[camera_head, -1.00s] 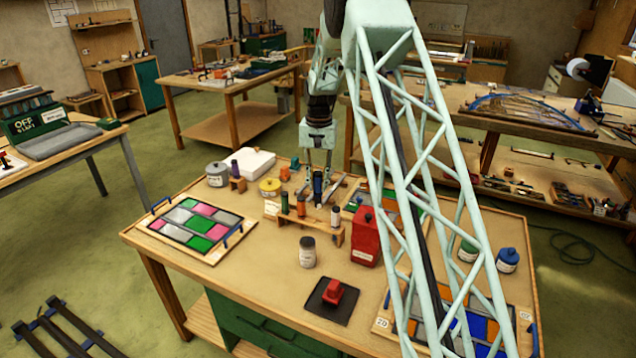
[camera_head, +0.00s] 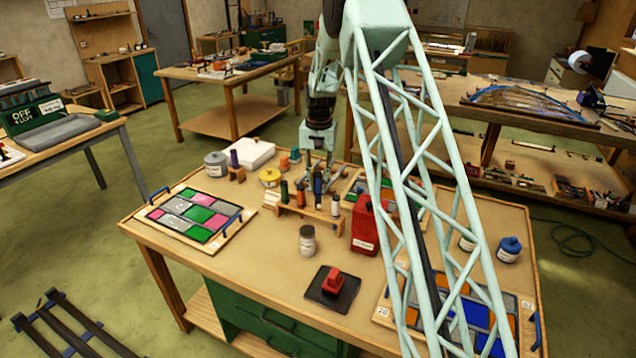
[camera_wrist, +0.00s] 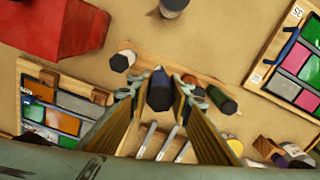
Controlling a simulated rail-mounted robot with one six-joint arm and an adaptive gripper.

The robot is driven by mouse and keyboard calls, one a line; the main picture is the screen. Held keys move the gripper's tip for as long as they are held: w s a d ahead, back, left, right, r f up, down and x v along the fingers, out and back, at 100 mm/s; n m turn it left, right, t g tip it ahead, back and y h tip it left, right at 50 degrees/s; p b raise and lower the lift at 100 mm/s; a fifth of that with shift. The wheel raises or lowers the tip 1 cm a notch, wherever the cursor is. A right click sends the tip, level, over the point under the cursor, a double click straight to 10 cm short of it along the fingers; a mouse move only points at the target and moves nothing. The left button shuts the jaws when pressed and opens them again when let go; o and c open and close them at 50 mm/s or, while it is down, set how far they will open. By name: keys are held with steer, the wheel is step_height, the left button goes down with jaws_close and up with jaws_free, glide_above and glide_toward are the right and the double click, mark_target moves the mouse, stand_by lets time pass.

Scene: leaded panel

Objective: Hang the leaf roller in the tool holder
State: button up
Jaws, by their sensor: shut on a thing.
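The wooden tool holder (camera_head: 310,213) stands on the near table with several upright tools in it. A green handle (camera_head: 284,191) and a reddish-brown handle (camera_head: 301,193) are at its left, and a pale tool (camera_head: 335,205) is at its right end. My gripper (camera_head: 318,176) is over the holder, shut on a dark blue handle, which I take to be the leaf roller (camera_head: 318,188). In the wrist view the blue handle (camera_wrist: 160,92) sits between my fingertips, in line with the holder's row. Its lower end is hidden, so I cannot tell how it sits in a slot.
A red canister (camera_head: 364,232) stands close to the holder's right. A grey jar (camera_head: 307,241) and a red block on a dark mat (camera_head: 332,290) are in front. A leaded panel (camera_head: 196,213) lies at left. The table's front left is clear.

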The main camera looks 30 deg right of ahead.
mark_target(318, 174)
steer(key=shift+f+b, duration=1.55)
steer(key=shift+f, duration=1.9)
steer(key=o, duration=1)
steer(key=shift+c, duration=0.2)
steer(key=shift+r, duration=0.1)
steer(key=shift+r, duration=5.85)
